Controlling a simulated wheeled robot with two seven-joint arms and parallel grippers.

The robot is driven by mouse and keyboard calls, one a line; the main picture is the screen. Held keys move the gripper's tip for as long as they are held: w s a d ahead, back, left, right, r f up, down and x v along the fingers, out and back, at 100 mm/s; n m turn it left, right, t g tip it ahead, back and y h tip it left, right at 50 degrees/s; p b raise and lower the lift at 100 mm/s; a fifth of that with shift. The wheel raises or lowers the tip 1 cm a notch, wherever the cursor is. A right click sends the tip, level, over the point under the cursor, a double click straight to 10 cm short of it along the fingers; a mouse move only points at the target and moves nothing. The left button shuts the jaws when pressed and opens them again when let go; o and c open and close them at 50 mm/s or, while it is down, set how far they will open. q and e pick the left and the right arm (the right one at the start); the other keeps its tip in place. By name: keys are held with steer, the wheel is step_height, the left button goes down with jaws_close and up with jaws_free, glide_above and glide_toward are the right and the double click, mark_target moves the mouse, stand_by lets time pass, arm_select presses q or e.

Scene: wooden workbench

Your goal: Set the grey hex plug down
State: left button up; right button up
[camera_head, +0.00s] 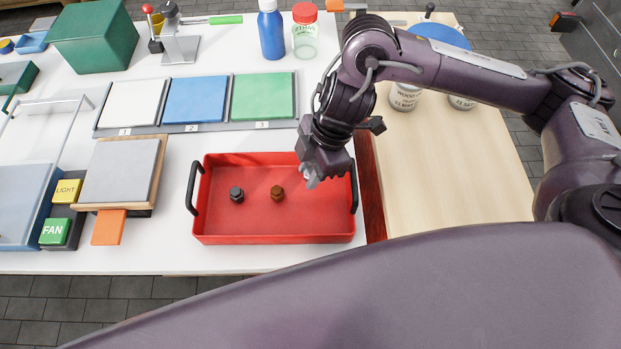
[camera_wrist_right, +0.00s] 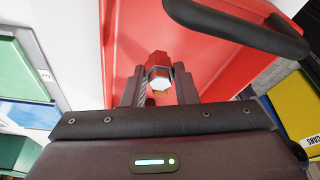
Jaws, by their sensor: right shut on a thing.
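My right gripper (camera_head: 313,177) is over the right part of the red tray (camera_head: 275,239), near its back wall. It is shut on the grey hex plug (camera_head: 309,182), a small light piece mostly hidden by the gripper in the head view. I cannot tell whether the plug touches the tray. My left gripper is not in view.
A dark hex plug (camera_head: 237,194) and a brown hex plug (camera_head: 277,193) stand in the tray, left of my gripper. The tray has black handles (camera_head: 194,188) at both ends. Behind it lie numbered white, blue and green pads (camera_head: 263,97). The tray's front right floor is clear.

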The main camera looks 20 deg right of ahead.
steer(key=shift+f, duration=1.8)
steer(key=o, duration=1)
steer(key=shift+f, duration=0.1)
steer(key=p+v, duration=0.2)
steer(key=v, duration=1)
steer(key=shift+s, duration=0.1)
